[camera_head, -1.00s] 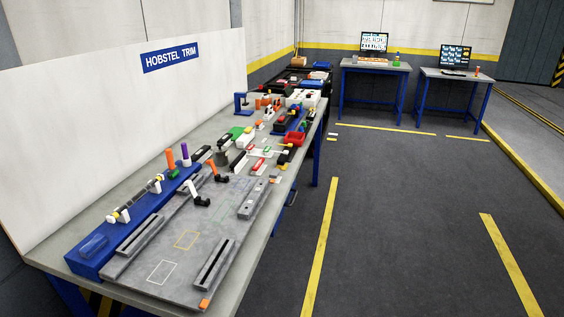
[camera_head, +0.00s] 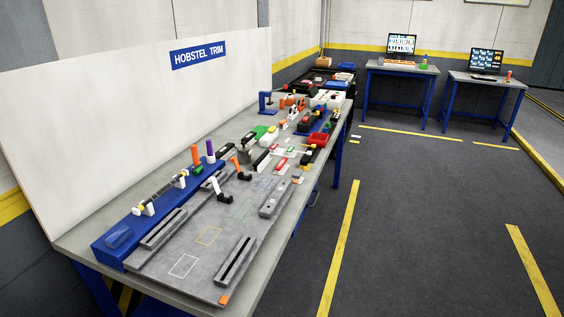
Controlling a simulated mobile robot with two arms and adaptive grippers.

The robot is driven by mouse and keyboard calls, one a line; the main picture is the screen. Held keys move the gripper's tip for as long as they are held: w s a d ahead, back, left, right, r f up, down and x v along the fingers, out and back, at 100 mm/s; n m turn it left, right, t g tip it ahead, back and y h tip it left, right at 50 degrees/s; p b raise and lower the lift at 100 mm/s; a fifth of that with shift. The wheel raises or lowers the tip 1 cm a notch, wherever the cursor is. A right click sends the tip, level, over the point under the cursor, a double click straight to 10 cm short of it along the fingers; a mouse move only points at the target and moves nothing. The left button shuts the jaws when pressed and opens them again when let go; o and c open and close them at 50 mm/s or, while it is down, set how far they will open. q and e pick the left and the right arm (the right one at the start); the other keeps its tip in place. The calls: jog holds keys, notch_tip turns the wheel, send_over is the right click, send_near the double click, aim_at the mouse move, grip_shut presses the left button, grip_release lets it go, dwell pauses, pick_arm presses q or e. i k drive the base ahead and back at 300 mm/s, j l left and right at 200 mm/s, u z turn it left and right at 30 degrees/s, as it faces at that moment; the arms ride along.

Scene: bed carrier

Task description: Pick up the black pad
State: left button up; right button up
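The workbench (camera_head: 70,243) runs along a white board on the left and carries many small parts. Several small black items lie around its middle: one (camera_head: 249,138) near the board, one (camera_head: 262,160) beside the grey plate's far end, and one (camera_head: 309,154) near the right edge. They are too small to tell which is the black pad. Neither of my grippers is in view.
A grey plate (camera_head: 205,262) with slotted blocks and a blue fixture (camera_head: 122,243) fill the near end of the bench. A red bin (camera_head: 319,138) sits farther along. Two computer desks (camera_head: 402,70) (camera_head: 487,82) stand at the back. The dark floor (camera_head: 430,220) to the right is clear.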

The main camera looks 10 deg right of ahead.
aim_at(304, 161)
jog(key=i+l+u, duration=0.2)
jog(key=u, duration=0.3)
jog(key=i+l+u, duration=0.1)
jog(key=l+u, duration=0.35)
